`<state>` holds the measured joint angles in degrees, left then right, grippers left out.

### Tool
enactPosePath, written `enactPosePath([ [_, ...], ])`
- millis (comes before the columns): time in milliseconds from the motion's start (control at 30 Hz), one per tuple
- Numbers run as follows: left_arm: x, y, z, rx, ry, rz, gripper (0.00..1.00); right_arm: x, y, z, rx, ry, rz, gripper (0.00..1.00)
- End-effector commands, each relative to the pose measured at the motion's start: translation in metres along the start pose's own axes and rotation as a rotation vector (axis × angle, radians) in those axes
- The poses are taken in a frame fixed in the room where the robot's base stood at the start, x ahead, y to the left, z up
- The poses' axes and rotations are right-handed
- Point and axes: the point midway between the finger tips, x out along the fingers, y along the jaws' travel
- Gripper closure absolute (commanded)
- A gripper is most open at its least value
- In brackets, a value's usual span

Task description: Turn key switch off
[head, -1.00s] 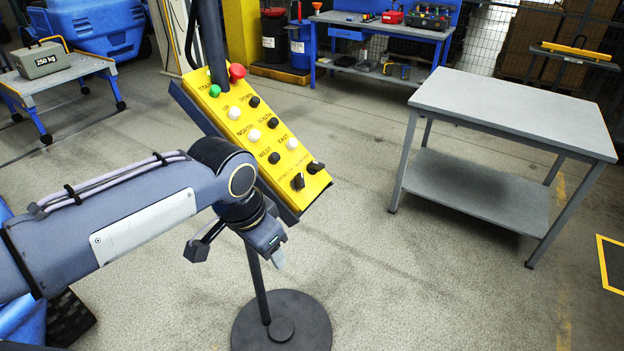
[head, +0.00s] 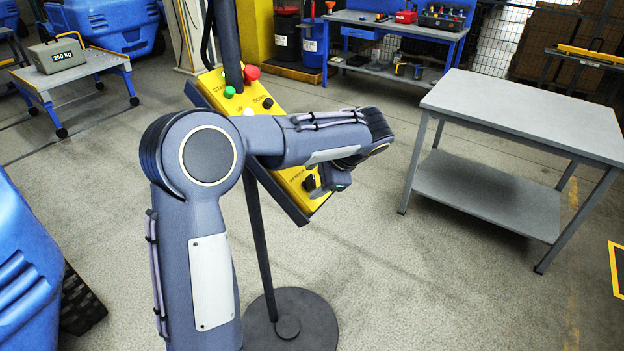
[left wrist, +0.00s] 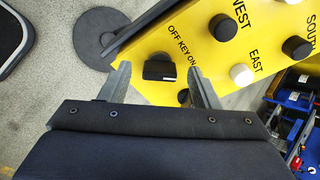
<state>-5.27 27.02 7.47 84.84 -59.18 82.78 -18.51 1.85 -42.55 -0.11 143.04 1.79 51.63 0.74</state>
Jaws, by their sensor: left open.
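The yellow control panel (head: 290,183) hangs tilted on a dark stand. In the left wrist view, the black key switch (left wrist: 160,68) sits on the panel (left wrist: 205,50) beside the printed words "OFF KEY ON". Its handle looks like a wide dark block; which position it points to is unclear. My left gripper (left wrist: 158,74) is open, with one finger on each side of the key switch and gaps to both. In the head view my left gripper (head: 324,182) is at the panel's lower end, and my arm hides the panel's middle. My right gripper is not in view.
White and black buttons (left wrist: 242,74) are further up the panel. The stand's round base (head: 290,322) is on the floor. A grey table (head: 520,112) stands to the right.

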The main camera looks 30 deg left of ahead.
Motion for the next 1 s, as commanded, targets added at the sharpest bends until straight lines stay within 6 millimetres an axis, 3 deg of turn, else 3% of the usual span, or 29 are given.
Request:
enactPosePath([
  [200, 0.018, 0.0, 0.0, -0.001, 0.0, 0.002, 0.44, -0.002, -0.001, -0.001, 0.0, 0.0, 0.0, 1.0],
  [467, 0.019, 0.0, 0.0, -0.002, 0.001, 0.001, 0.44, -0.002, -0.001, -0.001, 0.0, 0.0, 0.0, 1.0],
  [800, 0.018, 0.0, 0.0, -0.002, 0.001, 0.001, 0.88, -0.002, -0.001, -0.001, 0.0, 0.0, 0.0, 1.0],
  [1000, 0.019, 0.001, 0.0, -0.013, 0.002, 0.0, 0.88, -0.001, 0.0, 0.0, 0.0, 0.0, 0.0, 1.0],
])
